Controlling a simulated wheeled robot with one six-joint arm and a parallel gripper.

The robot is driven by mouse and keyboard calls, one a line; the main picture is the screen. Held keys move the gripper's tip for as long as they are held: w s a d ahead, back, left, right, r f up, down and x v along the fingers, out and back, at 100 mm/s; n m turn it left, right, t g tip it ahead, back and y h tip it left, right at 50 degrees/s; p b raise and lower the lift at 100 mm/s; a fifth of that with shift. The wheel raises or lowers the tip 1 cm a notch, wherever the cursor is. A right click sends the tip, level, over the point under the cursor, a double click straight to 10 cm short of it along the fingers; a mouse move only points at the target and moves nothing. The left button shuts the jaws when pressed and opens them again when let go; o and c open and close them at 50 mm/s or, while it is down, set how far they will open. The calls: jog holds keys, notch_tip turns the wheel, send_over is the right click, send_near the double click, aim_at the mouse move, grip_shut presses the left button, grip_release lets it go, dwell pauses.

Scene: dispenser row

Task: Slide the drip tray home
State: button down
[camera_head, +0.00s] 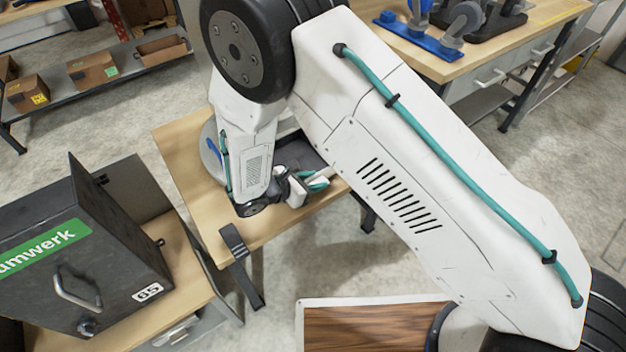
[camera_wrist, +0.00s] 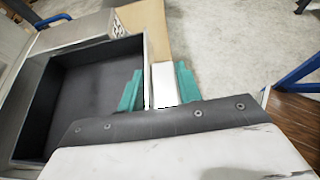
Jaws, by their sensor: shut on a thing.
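The drip tray (camera_wrist: 85,88) is a dark, empty, open box with a pale rim, at the left in the wrist view. Its dark inside also shows in the head view (camera_head: 300,152), partly hidden behind my arm. My gripper (camera_wrist: 160,87) has teal fingers on either side of a white block-like grip (camera_wrist: 163,82) at the tray's right edge, and is shut on it. In the head view my gripper (camera_head: 317,183) is low over the table's right end, beside the tray. Much of the dispenser is hidden by my arm; I cannot tell how far in the tray sits.
The wooden table (camera_head: 185,158) bears the tray. A dark cabinet (camera_head: 95,255) with a green label stands front left. A workbench (camera_head: 470,45) with blue and black fixtures is at the back right. Shelves with cardboard boxes (camera_head: 92,70) stand back left. Grey floor is clear right of the table.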

jog(key=shift+w+a, duration=0.1)
jog(key=shift+w, duration=0.05)
jog(key=shift+w+a, duration=0.75)
jog(key=shift+w, duration=0.3)
jog(key=shift+w+a, duration=0.7)
jog(key=shift+w, duration=0.35)
jog(key=c, duration=0.9)
grip_release()
jog(key=shift+f, duration=0.1)
